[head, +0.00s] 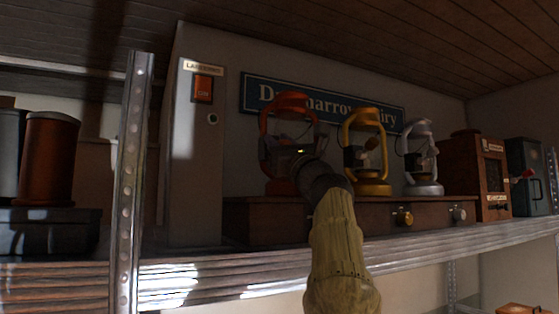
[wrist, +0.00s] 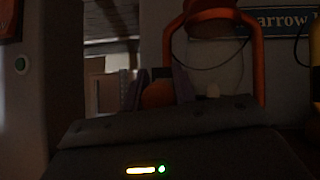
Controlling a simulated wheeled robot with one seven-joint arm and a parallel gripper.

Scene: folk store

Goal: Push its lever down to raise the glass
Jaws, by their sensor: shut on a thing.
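An orange-red lantern (head: 280,187) stands at the left end of a row of three on a wooden box. Its frame rises at the right in the wrist view (wrist: 260,75). My gripper (head: 290,155) is in front of this lantern and covers its middle. In the wrist view my gripper's two fingers (wrist: 158,92) are closed on a rounded orange piece (wrist: 157,95), which looks like the lantern's lever. The glass is too dark and covered to make out.
A yellow lantern (head: 374,187) and a silver lantern (head: 424,188) stand close to the right. A tall grey cabinet (head: 196,150) with an orange switch (head: 203,89) is at left. A metal shelf post (head: 131,160) stands nearer. Brown (head: 463,180) and green (head: 527,180) boxes are at right.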

